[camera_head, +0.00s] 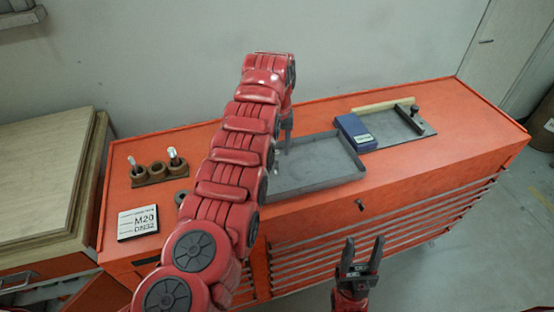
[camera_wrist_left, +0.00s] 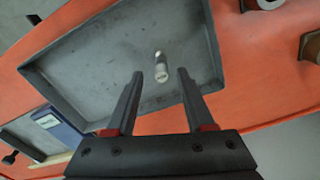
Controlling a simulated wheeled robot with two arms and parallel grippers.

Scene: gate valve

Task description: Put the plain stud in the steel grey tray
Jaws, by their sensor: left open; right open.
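The steel grey tray (camera_head: 318,183) lies on the orange cabinet top, partly hidden by my left arm in the head view; it fills much of the left wrist view (camera_wrist_left: 95,60). A short metallic stud (camera_wrist_left: 161,66) shows inside the tray's outline in the left wrist view, just beyond my left fingertips; it touches neither finger. I cannot tell whether it rests on the tray floor or is just above it. My left gripper (camera_wrist_left: 160,75) is open over the tray. My right gripper (camera_head: 361,243) is open and empty in front of the cabinet.
A brown holder (camera_head: 153,182) with several cups carries two light-tipped pieces at the left. Near it are a card marked M20 DN32 (camera_head: 138,223) and a grey ring (camera_head: 181,197). A blue box (camera_head: 355,131) and a grey plate with a black clamp (camera_head: 408,117) adjoin the tray's right side.

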